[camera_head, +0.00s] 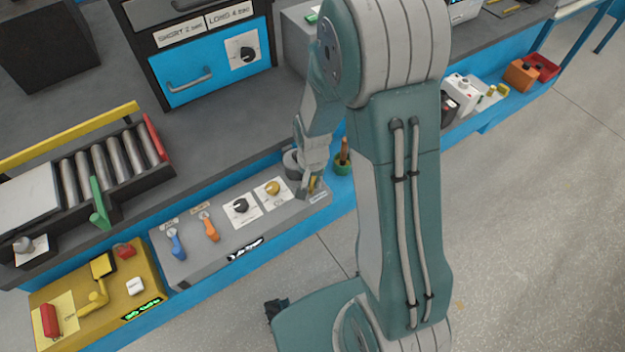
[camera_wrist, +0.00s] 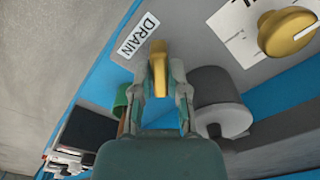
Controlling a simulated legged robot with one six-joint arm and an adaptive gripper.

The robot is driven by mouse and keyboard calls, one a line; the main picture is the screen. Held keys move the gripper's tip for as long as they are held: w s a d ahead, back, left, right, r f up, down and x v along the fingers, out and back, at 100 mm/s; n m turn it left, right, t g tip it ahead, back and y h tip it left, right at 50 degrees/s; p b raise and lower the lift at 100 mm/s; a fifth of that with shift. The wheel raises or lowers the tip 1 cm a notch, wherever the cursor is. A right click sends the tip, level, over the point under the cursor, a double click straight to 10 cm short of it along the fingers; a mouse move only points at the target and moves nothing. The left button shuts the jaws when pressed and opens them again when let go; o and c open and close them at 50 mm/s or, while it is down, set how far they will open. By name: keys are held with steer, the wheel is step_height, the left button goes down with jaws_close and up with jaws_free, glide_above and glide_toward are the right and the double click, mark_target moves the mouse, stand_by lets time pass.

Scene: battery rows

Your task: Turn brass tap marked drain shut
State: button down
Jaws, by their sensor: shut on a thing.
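The brass tap (camera_wrist: 158,60) is in the wrist view, next to a white label reading DRAIN (camera_wrist: 139,36). My gripper (camera_wrist: 160,84) is shut on the tap's brass lever, with a finger on each side of it. In the head view my gripper (camera_head: 314,186) is low at the right end of the grey control panel (camera_head: 215,255). Only a little of the brass tap (camera_head: 318,184) shows there, beside my fingers. The tap's base is mostly hidden.
A brass knob (camera_wrist: 285,32) on a white plate and a grey cylinder (camera_wrist: 220,100) stand close to my gripper. A green pot (camera_head: 342,168) stands just right of it. Blue (camera_head: 177,243) and orange (camera_head: 210,228) levers are on the panel's left part.

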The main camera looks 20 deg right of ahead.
mark_target(311, 182)
steer(key=m, duration=0.4)
steer(key=shift+s+m, duration=0.1)
steer(key=shift+m, duration=0.2)
steer(key=m, duration=0.4)
steer(key=shift+m, duration=0.3)
steer(key=c, duration=0.6)
jaws_free()
steer(key=shift+a, duration=0.1)
steer(key=shift+c, duration=0.2)
step_height(311, 182, up, 12)
steer(key=shift+a, duration=0.1)
